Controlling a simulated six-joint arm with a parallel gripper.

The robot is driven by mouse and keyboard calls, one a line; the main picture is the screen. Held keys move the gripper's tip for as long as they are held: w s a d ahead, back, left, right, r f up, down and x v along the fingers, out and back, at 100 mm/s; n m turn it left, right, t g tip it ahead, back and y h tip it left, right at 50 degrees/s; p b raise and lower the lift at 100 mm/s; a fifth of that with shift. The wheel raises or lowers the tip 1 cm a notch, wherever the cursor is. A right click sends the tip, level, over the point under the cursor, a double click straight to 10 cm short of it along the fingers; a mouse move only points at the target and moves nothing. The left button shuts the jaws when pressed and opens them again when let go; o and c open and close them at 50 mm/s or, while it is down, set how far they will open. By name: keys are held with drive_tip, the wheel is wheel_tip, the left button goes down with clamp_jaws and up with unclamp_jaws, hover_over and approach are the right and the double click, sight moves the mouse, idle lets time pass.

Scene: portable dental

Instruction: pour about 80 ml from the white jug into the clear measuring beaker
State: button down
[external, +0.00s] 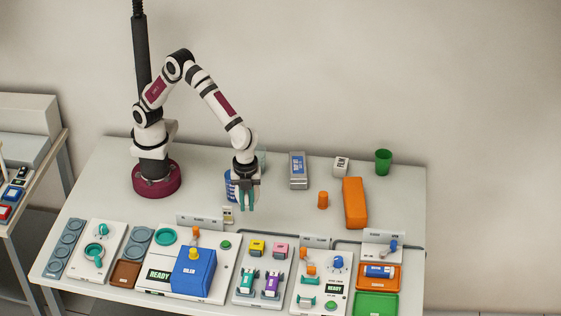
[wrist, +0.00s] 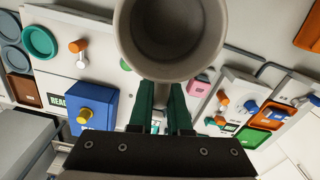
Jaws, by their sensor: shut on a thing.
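My gripper (external: 247,205) points down over the back middle of the table, and its green fingers (wrist: 163,100) are shut on the white jug (wrist: 121,40). In the wrist view the jug's round mouth faces the camera, cut off at the top; its inside looks grey, and I cannot tell the liquid level. In the external view the jug is largely hidden by my gripper. A pale, see-through vessel (external: 263,156), apparently the clear measuring beaker, shows partly behind my wrist. A blue-marked cylinder (external: 229,186) stands just left of my gripper.
A blue box with a yellow knob (external: 193,270) and several device panels fill the front. To the right are an orange block (external: 354,203), a small orange cylinder (external: 323,200), a grey device (external: 298,171) and a green cup (external: 383,161). The table's back right has free room.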

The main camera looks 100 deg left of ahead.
drive_tip(key=w+a+f+n, duration=0.1)
drive_tip(key=w+a+n, duration=0.3)
drive_tip(key=a, duration=0.5)
drive_tip(key=w+a+f+n, duration=0.2)
drive_tip(key=w+a+n, duration=0.2)
drive_tip(key=a, duration=0.5)
drive_tip(key=w+a+f+n, duration=0.2)
drive_tip(key=w+a+n, duration=0.2)
drive_tip(key=a, duration=0.5)
drive_tip(key=shift+w+a, duration=0.3)
drive_tip(key=shift+w, duration=0.8)
drive_tip(key=shift+s+r, duration=0.1)
drive_tip(key=shift+r, duration=0.05)
